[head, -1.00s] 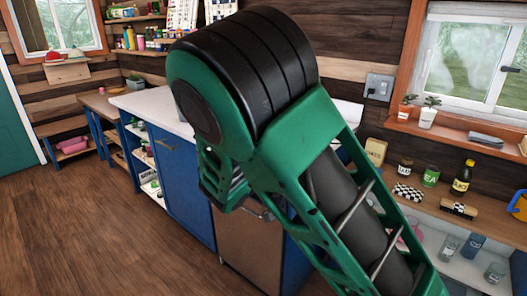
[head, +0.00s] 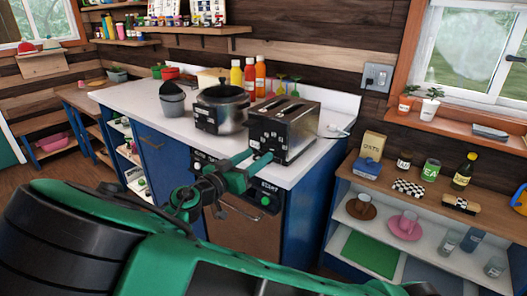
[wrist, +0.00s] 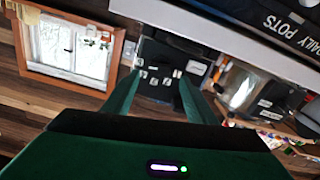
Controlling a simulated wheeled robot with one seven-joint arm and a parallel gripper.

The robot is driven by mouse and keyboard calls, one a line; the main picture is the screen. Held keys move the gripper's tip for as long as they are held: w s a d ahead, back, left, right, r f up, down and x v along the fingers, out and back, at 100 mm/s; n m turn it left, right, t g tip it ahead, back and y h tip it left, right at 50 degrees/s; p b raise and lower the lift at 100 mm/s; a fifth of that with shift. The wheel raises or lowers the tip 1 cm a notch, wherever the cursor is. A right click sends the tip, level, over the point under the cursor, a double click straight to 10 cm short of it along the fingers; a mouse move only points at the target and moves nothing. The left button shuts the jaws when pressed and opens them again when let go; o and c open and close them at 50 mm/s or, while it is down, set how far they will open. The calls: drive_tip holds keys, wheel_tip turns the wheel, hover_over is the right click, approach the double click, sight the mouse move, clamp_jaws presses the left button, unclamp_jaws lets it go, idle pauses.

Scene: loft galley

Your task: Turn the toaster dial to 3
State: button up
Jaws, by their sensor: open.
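The toaster (head: 285,130) is a dark metal box with slots on top, standing at the right end of the white counter (head: 130,98). My gripper (head: 262,160) is just in front of the toaster's near face, low down. In the wrist view, which is turned nearly upside down, my open gripper (wrist: 160,98) has its two green fingers apart and nothing held between them. The toaster's dark front (wrist: 160,72) shows between the fingertips, with several small light marks. I cannot make out the dial or its setting, nor whether a finger touches the toaster.
A metal pot (head: 221,108) stands left of the toaster, with red, orange and yellow bottles (head: 249,77) behind. A black panel with a green START button (head: 265,200) lies below the counter edge. A shelf unit (head: 400,190) with jars and cups stands at right.

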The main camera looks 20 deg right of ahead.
sight(268, 148)
drive_tip(key=shift+x, duration=2.6)
drive_tip(key=shift+c, duration=0.4)
drive_tip(key=c, duration=1)
